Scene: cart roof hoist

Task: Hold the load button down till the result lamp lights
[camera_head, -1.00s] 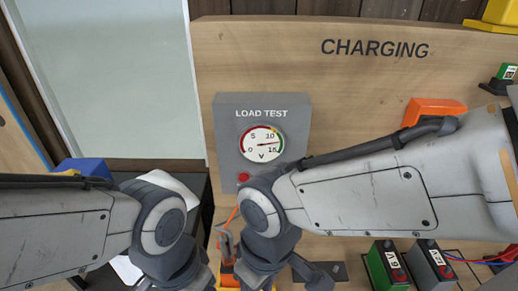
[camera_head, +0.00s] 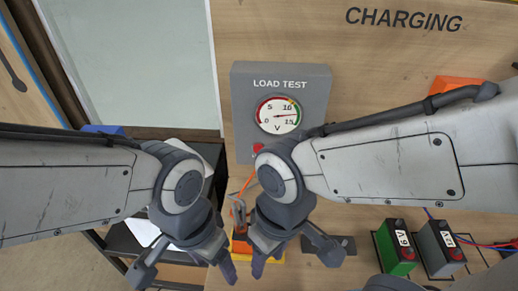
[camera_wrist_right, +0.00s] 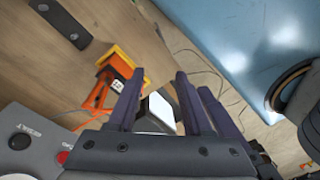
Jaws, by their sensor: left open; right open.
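The grey load test box (camera_head: 312,84) stands against the wooden panel in the head view. Its round gauge (camera_head: 278,115) has its needle between 10 and 15. A red round part (camera_head: 258,148) below the gauge is partly hidden by my right arm. In the right wrist view a red part (camera_wrist_right: 62,157) and a dark round part (camera_wrist_right: 20,141) sit on a grey face at lower left. I cannot tell whether either is lit. My right gripper (camera_head: 292,256) is open and empty, below the box in the picture. My left gripper (camera_head: 186,274) is open and empty, further left.
Green (camera_head: 393,249) and grey (camera_head: 440,248) batteries stand on the bench at lower right. An orange clamp (camera_head: 239,215) with a cable is between my wrists. An orange item (camera_head: 458,88) is at right. A dark shelf (camera_head: 125,238) is at lower left.

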